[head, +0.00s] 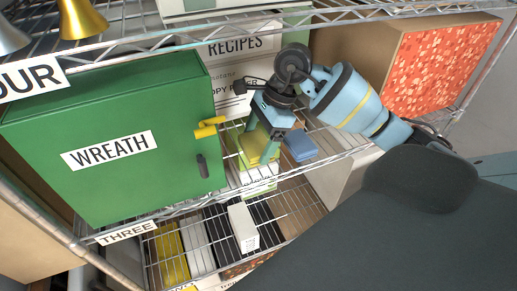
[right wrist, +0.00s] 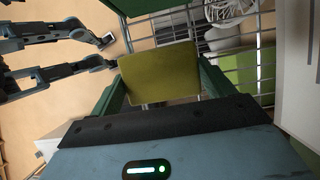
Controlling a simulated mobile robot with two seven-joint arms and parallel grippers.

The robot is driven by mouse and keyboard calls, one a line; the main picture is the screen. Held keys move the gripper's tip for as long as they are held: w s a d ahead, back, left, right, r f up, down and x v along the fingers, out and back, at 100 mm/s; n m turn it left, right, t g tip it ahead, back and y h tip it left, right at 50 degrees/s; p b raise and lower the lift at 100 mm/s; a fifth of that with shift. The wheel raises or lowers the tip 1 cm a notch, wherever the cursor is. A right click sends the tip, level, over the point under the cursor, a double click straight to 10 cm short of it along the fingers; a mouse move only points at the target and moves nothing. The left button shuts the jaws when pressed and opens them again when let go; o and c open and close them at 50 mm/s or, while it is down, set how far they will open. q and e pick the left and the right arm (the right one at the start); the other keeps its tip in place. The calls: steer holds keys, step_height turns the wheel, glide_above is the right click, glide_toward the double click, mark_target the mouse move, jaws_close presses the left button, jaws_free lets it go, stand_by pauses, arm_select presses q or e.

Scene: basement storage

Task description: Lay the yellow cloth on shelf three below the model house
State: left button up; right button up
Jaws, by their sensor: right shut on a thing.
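The yellow cloth (head: 254,153) is between the fingers of my right gripper (head: 262,143) in the head view. It shows as a folded olive-yellow pad (right wrist: 158,72) between the green fingers in the right wrist view. My right gripper is shut on it, over the wire shelf labelled THREE (head: 127,233), right of the green WREATH box (head: 110,140). I cannot tell whether the cloth touches the shelf or things beneath it. I cannot make out a model house. My left gripper is not in the head view.
A small blue object (head: 299,146) is right of the cloth. A yellow L-shaped piece (head: 208,128) is close left. A large orange-patterned box (head: 436,72) stands at right. The shelf below holds several upright items, including a white box (head: 243,226).

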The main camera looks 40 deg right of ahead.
mark_target(262, 141)
steer(key=shift+f, duration=1.6)
steer(key=shift+w+f+p, duration=0.2)
steer(key=shift+f+p, duration=0.1)
steer(key=shift+f, duration=0.1)
steer(key=shift+f, duration=0.1)
steer(key=shift+f, duration=0.15)
steer(key=o, duration=0.8)
steer(key=shift+v, duration=3.95)
